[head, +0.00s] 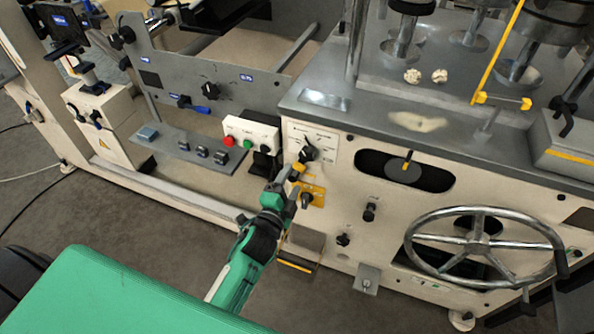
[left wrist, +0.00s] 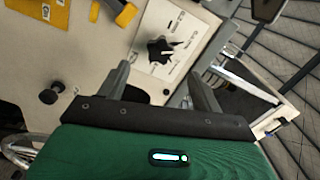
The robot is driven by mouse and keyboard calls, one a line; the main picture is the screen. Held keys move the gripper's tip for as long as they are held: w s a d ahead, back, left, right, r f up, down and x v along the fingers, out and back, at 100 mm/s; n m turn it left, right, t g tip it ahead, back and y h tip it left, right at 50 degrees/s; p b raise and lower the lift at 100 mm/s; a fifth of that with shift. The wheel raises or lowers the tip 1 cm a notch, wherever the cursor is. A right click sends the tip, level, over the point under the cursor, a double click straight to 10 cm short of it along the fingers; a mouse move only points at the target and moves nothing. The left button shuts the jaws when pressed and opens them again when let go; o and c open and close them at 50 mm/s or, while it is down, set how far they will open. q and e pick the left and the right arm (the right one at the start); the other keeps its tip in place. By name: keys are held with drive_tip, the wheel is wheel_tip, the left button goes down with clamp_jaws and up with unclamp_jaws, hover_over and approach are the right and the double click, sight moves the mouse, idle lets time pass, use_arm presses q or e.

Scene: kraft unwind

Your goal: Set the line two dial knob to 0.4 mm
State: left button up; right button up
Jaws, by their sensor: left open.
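A black lobed knob (head: 308,153) sits on a white dial plate on the machine's cream front panel. It also shows in the left wrist view (left wrist: 160,50), with a pale pointer mark on it. The plate's lettering is too small to read, so I cannot tell its setting or line number. My left gripper (head: 288,182) is just below and in front of this knob in the head view. In the left wrist view its fingers (left wrist: 163,84) are open and apart, with the knob beyond the gap and nothing between them. My right gripper is not in view.
A yellow bracket (head: 316,192) with a dark knob is close beside my left gripper. A white button box (head: 251,134) is to the left. A large handwheel (head: 484,247) is at the right.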

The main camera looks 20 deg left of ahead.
use_arm(q)
drive_tip(key=s, duration=0.4)
drive_tip(key=shift+s+a, duration=0.1)
drive_tip(key=shift+s, duration=0.05)
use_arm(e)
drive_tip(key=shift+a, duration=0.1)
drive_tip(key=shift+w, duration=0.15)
